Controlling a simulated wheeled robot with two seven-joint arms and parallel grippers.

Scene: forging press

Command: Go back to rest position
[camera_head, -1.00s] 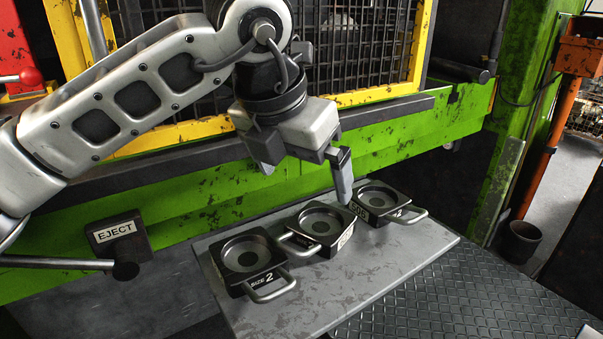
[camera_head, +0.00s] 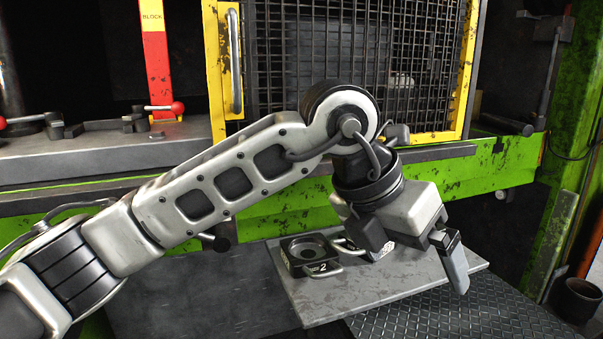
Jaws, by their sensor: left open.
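My left arm reaches in from the left across the middle of the head view. Its left gripper (camera_head: 418,268) is open, with its two fingers spread apart and nothing visible between them. It is in front of the grey plate (camera_head: 330,297) in this view. A dark die block marked 2 (camera_head: 298,250) sits on the plate, left of the gripper. A second die block (camera_head: 352,243) beside it is partly hidden by the gripper. The third block seen earlier is hidden behind the gripper. My right gripper is not in view.
The green press frame (camera_head: 275,222) runs behind the arm. A yellow-framed mesh guard (camera_head: 464,65) stands above it. A red and yellow block post (camera_head: 157,60) is at upper left. A dark bin (camera_head: 578,298) stands at right. Tread-plate floor (camera_head: 430,320) lies in front.

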